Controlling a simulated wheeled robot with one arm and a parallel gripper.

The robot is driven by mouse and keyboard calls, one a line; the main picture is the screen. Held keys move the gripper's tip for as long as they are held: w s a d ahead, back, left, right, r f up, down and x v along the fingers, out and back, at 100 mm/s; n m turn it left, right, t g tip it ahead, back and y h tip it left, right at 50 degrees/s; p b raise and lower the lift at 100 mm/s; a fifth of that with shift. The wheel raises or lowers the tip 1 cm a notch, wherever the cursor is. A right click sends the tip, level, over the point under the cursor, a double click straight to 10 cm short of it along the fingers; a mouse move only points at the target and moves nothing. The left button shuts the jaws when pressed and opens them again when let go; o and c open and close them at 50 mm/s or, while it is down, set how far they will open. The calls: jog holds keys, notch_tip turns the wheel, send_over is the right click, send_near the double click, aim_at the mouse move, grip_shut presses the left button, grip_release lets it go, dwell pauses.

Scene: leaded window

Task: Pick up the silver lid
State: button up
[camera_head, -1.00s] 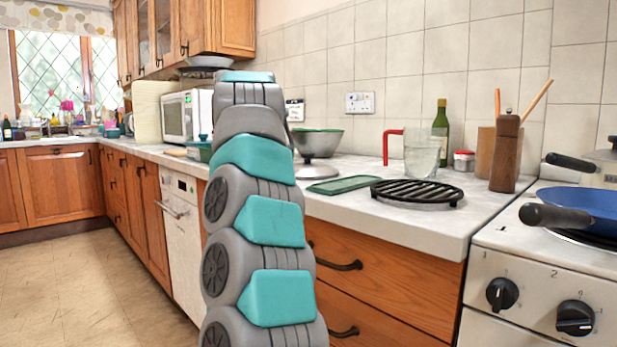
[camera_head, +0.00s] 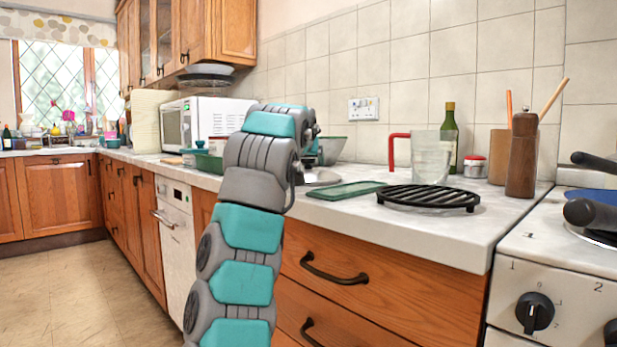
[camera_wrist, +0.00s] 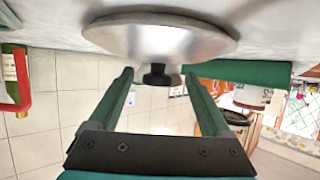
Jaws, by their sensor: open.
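The silver lid (camera_head: 322,177) lies on the counter beside a green tray, partly hidden behind my arm in the head view. In the wrist view, which is upside down, the lid (camera_wrist: 160,38) fills the top middle, with its black knob (camera_wrist: 157,76) pointing down the picture. My gripper (camera_wrist: 158,72) is open and empty. Its two green fingers stand apart, with the knob showing between their tips. I cannot tell how far the tips are from the knob. In the head view my fingers are hidden behind the arm.
The green tray (camera_head: 346,190), black grill rack (camera_head: 430,197), glass jug with red handle (camera_head: 430,160) and pepper mill (camera_head: 522,158) stand right of the lid. A bowl (camera_head: 331,150) is behind it. A green container (camera_head: 208,163) and microwave (camera_head: 200,122) are to the left.

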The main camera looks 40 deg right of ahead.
aim_at(310, 164)
jog(key=shift+w+d+f, duration=0.15)
jog(key=shift+w+d, duration=0.25)
jog(key=shift+w+d+p, duration=0.35)
jog(key=shift+d, duration=0.25)
jog(key=shift+p+x, duration=0.35)
jog(key=shift+x, duration=1.3)
grip_shut()
